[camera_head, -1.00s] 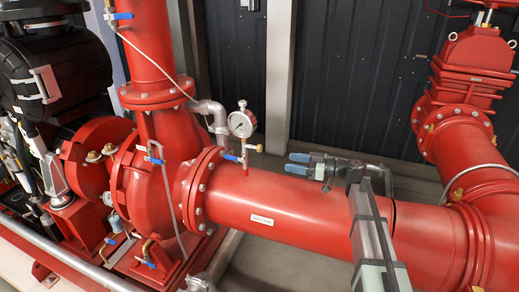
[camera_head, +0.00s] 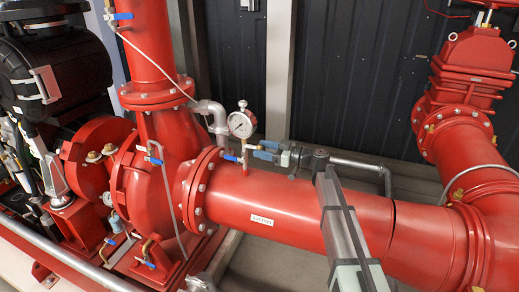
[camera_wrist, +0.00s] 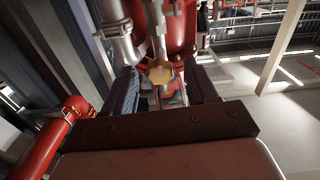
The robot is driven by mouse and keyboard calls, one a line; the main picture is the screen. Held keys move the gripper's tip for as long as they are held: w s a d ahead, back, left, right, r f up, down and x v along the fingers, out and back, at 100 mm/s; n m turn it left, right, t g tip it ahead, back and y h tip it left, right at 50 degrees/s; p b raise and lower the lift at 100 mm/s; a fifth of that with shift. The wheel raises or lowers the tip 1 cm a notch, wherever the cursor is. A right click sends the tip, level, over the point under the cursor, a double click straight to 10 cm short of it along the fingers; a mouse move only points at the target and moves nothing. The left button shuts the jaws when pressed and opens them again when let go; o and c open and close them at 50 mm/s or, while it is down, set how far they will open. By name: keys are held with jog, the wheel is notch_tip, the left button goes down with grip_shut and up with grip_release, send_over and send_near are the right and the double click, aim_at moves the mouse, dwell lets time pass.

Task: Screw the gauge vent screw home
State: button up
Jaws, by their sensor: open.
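The brass gauge vent screw (camera_wrist: 160,73) shows its hexagonal head in the wrist view, between the two dark fingers and just beyond or at their tips. In the head view the fingers mostly hide it. The round white-faced pressure gauge (camera_head: 241,124) stands above the fitting on the red suction pipe. My gripper (camera_head: 262,150) has blue fingertips and reaches in from the right, close beside this fitting. It is open, with a finger on each side of the screw head (camera_wrist: 162,86); I see no finger touching it.
A blue-handled valve (camera_head: 232,158) sits just left of the gauge fitting. The red suction pipe (camera_head: 285,206) runs beneath my gripper. A grey pipe (camera_head: 209,108) rises behind, and a dark panelled wall (camera_head: 365,75) closes the back.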

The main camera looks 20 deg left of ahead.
jog(key=shift+a, duration=0.95)
jog(key=shift+c, duration=0.2)
jog(key=c, duration=1)
